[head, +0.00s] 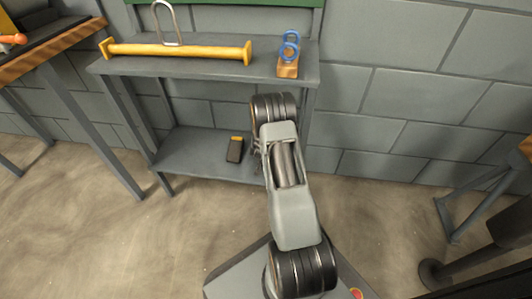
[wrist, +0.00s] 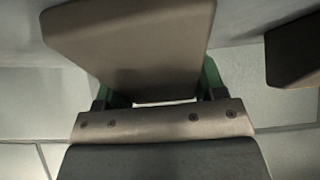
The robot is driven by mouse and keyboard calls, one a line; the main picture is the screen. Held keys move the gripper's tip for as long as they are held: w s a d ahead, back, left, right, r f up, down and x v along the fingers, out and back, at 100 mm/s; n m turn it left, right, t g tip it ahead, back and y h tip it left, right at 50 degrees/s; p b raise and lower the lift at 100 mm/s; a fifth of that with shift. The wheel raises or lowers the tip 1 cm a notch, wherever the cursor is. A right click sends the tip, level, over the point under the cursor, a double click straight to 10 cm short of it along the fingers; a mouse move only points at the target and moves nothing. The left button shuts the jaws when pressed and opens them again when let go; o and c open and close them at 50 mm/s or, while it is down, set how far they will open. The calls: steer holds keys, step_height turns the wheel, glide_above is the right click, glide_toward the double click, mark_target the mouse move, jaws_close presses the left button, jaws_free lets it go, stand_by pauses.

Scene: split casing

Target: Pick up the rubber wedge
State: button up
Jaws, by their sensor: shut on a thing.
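In the wrist view, a large grey-brown block with slanted sides, the rubber wedge (wrist: 130,42), fills the space between the green fingers of my gripper (wrist: 158,85). The fingers are shut on it, one at each side. In the head view my arm hides the held wedge and most of my gripper, which is low by the front of the bench's lower shelf (head: 200,160).
A dark block with a yellow end (head: 235,150) lies on the lower shelf, left of my arm. Another dark slanted block (wrist: 295,48) shows at the wrist view's right edge. The bench top (head: 215,65) holds a yellow bar (head: 180,51) and blue rings (head: 290,45) on an orange block.

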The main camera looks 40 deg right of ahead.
steer(key=c, duration=0.4)
steer(key=shift+r, duration=0.1)
